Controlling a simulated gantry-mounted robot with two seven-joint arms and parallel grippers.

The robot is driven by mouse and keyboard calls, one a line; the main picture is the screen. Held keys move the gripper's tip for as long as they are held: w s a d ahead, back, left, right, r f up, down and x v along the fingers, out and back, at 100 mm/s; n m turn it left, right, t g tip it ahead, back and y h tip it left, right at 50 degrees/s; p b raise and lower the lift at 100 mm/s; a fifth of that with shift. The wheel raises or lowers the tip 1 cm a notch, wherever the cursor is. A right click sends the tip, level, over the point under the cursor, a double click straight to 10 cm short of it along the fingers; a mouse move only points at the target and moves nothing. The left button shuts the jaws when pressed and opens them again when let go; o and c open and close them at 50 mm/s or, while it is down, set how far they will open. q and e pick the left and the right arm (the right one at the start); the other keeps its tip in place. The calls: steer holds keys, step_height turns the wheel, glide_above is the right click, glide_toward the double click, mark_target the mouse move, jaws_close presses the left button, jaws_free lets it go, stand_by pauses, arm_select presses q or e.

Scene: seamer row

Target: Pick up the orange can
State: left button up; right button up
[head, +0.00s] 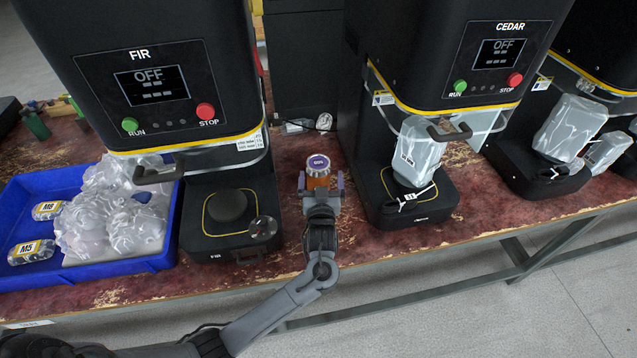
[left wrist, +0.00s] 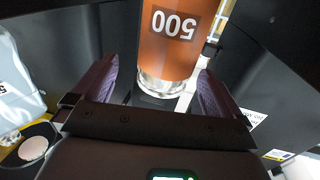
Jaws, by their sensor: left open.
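The orange can (head: 318,177) has a purple top and stands upright on the red bench between the FIR and CEDAR machines. My left gripper (head: 321,185) is at the can, with one finger on each side of it. In the left wrist view the can (left wrist: 180,45) shows "500" upside down and a silver rim, between the two purple-padded fingers of my left gripper (left wrist: 155,90). The fingers are open, with a visible gap at the can's left side. Whether the right finger touches the can is hard to tell. My right gripper is not in view.
The FIR machine (head: 150,85) stands left and the CEDAR machine (head: 490,60) right of the can. A blue tray (head: 100,275) with bagged parts lies at far left. A wrapped container (head: 418,152) sits on the CEDAR base. Bare bench (head: 290,160) surrounds the can.

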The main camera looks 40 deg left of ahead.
arm_select(q)
steer(key=shift+w+a, duration=0.25)
steer(key=shift+w+a+f, duration=0.2)
steer(key=shift+w+a, duration=0.05)
steer(key=shift+a, duration=0.05)
steer(key=b+x, duration=0.1)
steer(key=x, duration=0.1)
steer(key=b+x, duration=0.1)
steer(key=x, duration=0.1)
steer(key=shift+s+a+f, duration=0.2)
steer(key=shift+a, duration=0.05)
steer(key=shift+w+a, duration=0.15)
steer(key=shift+w, duration=0.1)
steer(key=c, duration=1.4)
steer(key=shift+r, duration=0.1)
steer(key=shift+c, duration=0.2)
steer(key=shift+r, duration=0.1)
